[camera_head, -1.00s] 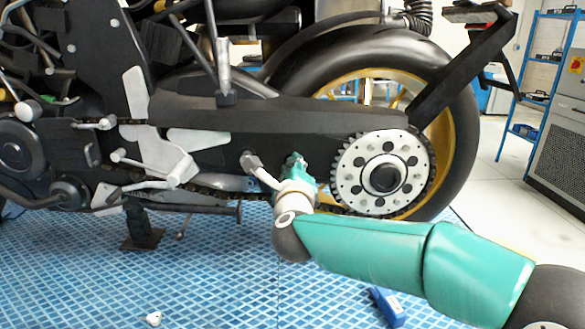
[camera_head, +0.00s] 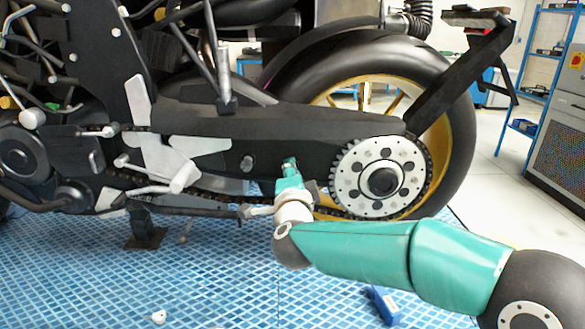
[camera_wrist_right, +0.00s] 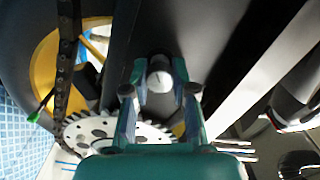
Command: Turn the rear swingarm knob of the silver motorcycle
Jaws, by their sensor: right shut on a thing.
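The silver motorcycle's dark swingarm (camera_head: 330,122) runs across the head view to the rear hub. My right gripper (camera_head: 291,165) meets its side just left of the sprocket and hides the rear knob there. In the right wrist view, the round pale knob (camera_wrist_right: 160,80) sits between the two fingers of my right gripper (camera_wrist_right: 160,72), which is shut on it. Another small grey knob (camera_head: 247,163) stands on the swingarm to the left, clear of the gripper. My left gripper is out of view.
The toothed rear sprocket (camera_head: 350,190) and rear wheel (camera_head: 462,130) are close to the right of the gripper. The chain runs below the swingarm. A blue box (camera_head: 385,304) and a small white object (camera_head: 157,317) lie on the blue floor. A shelf stands at right.

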